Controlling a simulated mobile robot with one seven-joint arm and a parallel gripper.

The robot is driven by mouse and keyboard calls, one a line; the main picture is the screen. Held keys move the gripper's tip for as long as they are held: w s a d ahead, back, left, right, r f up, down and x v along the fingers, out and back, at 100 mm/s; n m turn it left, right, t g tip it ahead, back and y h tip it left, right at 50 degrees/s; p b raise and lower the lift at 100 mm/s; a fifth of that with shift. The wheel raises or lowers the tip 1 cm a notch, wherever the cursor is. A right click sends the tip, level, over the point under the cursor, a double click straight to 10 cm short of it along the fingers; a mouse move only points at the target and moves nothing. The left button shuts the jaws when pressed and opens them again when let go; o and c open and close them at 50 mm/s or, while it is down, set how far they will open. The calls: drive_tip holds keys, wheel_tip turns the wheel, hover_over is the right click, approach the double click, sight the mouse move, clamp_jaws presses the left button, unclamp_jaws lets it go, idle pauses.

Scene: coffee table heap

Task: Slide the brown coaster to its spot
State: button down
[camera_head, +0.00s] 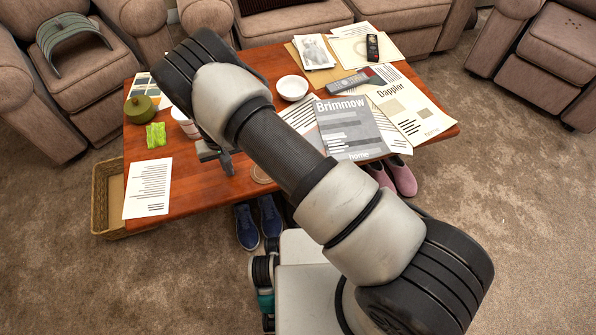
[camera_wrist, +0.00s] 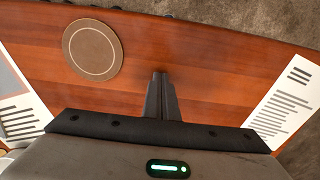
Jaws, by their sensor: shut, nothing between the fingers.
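The round brown coaster (camera_wrist: 92,48) with a thin pale ring lies flat on the bare wooden table (camera_wrist: 215,65). In the wrist view it is up and to the left of my gripper (camera_wrist: 161,78), with bare wood between them. In the head view the coaster (camera_head: 261,174) lies near the table's front edge, partly covered by my arm. My gripper (camera_head: 228,168) is just left of it there, pointing down. Its fingers are closed together and empty. I cannot tell whether the fingertips touch the wood. I see no marked spot for the coaster.
A printed sheet (camera_head: 147,188) lies at the table's left end. The Brimmow magazine (camera_head: 348,128) is to the right. Shoes (camera_head: 247,225) are on the floor by the front edge.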

wheel_tip(320, 180, up, 7)
drive_tip(key=p, duration=0.3)
drive_tip(key=shift+p, duration=0.4)
idle(0.3)
drive_tip(key=w+d+r+m+t+y, duration=0.1)
drive_tip(key=w+d+r, duration=0.15)
drive_tip(key=r, duration=0.75)
drive_tip(key=w+d+r, duration=0.2)
drive_tip(key=d+r, duration=0.2)
drive_tip(key=r, duration=0.7)
drive_tip(key=s+d+r+t, duration=0.1)
drive_tip(key=s+d+r, duration=0.1)
drive_tip(key=d+r, duration=0.4)
drive_tip(key=s+d+r, duration=0.1)
drive_tip(key=d+r, duration=0.2)
drive_tip(key=r, duration=0.5)
drive_tip(key=s+d+r+m+t, duration=0.1)
drive_tip(key=s+d+r+t, duration=0.1)
drive_tip(key=s+d+r, duration=0.6)
drive_tip(key=s+d+r+m+t+h, duration=0.15)
drive_tip(key=s+d+r, duration=0.25)
drive_tip(key=s+d, duration=0.75)
wheel_tip(320, 180, up, 24)
drive_tip(key=s+a+p, duration=0.1)
drive_tip(key=p, duration=2.3)
drive_tip(key=shift+s+a, duration=0.25)
drive_tip(key=shift+a, duration=0.1)
